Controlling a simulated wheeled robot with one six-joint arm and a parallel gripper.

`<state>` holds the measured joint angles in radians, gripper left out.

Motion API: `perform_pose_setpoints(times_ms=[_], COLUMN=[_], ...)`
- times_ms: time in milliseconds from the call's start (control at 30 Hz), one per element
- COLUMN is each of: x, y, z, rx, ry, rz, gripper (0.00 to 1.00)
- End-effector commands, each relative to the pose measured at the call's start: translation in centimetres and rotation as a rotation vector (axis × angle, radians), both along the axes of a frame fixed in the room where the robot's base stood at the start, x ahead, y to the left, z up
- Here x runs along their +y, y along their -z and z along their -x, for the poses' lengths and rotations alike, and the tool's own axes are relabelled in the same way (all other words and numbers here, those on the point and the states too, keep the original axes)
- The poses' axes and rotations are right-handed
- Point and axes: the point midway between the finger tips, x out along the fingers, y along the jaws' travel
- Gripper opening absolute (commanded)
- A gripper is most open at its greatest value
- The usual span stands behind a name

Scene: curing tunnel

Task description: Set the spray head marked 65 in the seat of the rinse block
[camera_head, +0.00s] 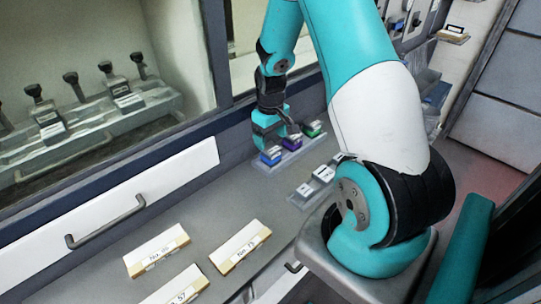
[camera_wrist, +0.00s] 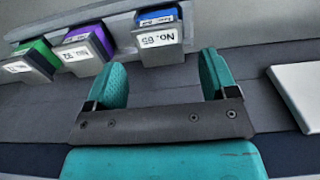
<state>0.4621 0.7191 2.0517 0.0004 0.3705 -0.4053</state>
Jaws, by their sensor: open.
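The spray head marked 65 has a blue top and a white label; it shows in the wrist view (camera_wrist: 158,34) at the top centre and in the head view (camera_head: 271,156) at the near end of a row on the bench. My gripper (camera_wrist: 164,75) is open and empty, with its teal fingers apart. The head lies beyond the fingertips, roughly in line with the gap. In the head view my gripper (camera_head: 268,132) hangs close above the blue head; contact cannot be told. A grey block (camera_head: 100,125) with several dark upright heads stands behind the window; I cannot tell whether it is the rinse block.
A purple head (camera_wrist: 90,42) and a green head (camera_wrist: 36,58) stand beside the blue one. A grey holder (camera_head: 304,198) with white-labelled pieces lies nearer on the bench. Numbered plates (camera_head: 240,246) lie at the front. A white panel with a handle (camera_head: 105,222) is at left.

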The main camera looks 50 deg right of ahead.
Motion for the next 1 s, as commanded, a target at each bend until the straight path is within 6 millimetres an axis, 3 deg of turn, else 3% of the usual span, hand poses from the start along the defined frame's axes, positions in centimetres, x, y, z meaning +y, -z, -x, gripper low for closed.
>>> perform_pose_setpoints(times_ms=[33,233,633,1000], x=[0.0,0.0,0.0,0.0], y=[1.5,3.9,4.4,4.4], z=[0.0,0.0,0.0,0.0], rx=[0.001,0.000,0.000,0.000], ry=[0.000,0.000,0.000,0.000], rz=[-0.001,-0.001,0.000,0.000], gripper=[0.79,0.79,0.79,0.36])
